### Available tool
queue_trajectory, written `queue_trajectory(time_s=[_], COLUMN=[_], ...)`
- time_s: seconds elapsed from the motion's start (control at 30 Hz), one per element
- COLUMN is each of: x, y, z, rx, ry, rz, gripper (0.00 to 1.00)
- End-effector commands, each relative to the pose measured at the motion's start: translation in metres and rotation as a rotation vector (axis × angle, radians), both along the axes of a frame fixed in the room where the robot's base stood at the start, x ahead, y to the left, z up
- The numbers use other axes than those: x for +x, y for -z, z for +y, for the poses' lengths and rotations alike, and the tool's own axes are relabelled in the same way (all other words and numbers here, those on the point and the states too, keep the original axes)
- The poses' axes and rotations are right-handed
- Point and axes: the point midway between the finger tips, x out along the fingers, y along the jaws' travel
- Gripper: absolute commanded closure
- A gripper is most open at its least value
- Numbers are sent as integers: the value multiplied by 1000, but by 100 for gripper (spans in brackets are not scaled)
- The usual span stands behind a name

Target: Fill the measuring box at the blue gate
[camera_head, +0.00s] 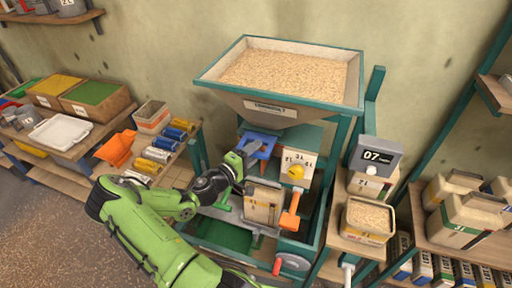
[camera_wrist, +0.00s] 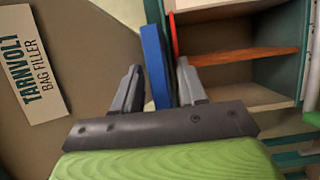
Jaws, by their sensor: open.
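The blue gate (camera_head: 262,138) sits under the hopper outlet in the head view. In the wrist view the blue gate's plate (camera_wrist: 154,65) stands between my two fingers. My gripper (camera_head: 250,149) is at the gate, with its fingers apart on either side of the plate; the wrist view shows the open fingers (camera_wrist: 158,75) too. I cannot tell whether either finger touches it. A beige box (camera_head: 262,205) stands below the gate, partly behind my arm; it may be the measuring box, and its contents are not clear.
The hopper (camera_head: 352,78) holds pale grain. A bench with an orange scoop (camera_head: 116,148) is left.

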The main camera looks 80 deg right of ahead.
Motion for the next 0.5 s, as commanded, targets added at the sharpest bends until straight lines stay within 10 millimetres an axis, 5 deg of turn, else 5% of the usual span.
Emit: queue_trajectory(time_s=[0.33,0.5], x=[-5,-5], y=[1,1], z=[-10,-10], rx=[1,1], ry=[-1,-1], rz=[0,0], gripper=[58,82])
